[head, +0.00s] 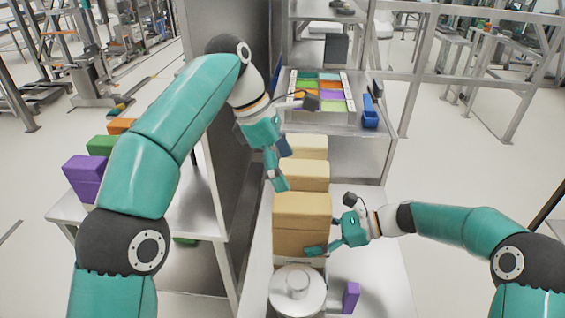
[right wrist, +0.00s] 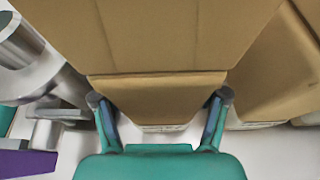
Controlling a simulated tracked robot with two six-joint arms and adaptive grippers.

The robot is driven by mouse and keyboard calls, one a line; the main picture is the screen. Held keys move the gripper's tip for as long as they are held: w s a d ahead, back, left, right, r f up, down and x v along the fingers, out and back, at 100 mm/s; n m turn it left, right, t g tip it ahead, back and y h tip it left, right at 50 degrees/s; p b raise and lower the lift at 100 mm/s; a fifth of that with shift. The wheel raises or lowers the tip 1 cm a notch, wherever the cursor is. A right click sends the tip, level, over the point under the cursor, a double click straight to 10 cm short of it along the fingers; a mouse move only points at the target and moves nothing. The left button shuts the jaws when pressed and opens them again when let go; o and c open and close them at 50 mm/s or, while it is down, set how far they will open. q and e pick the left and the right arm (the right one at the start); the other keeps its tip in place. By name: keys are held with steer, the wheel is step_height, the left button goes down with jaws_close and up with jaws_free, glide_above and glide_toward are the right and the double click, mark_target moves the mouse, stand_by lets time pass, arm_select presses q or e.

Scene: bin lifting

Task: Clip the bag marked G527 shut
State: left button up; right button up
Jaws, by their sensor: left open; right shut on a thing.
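Several tan bags stand in a row on the light bench: the nearest bag (head: 301,228), a middle bag (head: 304,174) and a far bag (head: 308,146). I cannot read G527 on any of them. My right gripper (head: 327,234) is shut on the nearest bag, at its right side. In the right wrist view, the fingers of this gripper (right wrist: 160,105) lie on either side of the held bag (right wrist: 160,35), below its wider folded top. My left gripper (head: 280,168) is open and empty, above and left of the middle bag. I cannot make out a clip.
A round metal piece (head: 297,284) stands in front of the nearest bag, with a small purple block (head: 351,298) to its right. A tray of coloured pieces (head: 320,118) and a blue object (head: 370,112) are behind. A dark panel rises at left. The bench's right side is clear.

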stand_by(0.3)
steer(key=o, duration=1.7)
steer(key=shift+d, duration=0.1)
steer(key=v, duration=1.1)
steer(key=shift+d+r, duration=0.2)
steer(key=shift+d, duration=0.15)
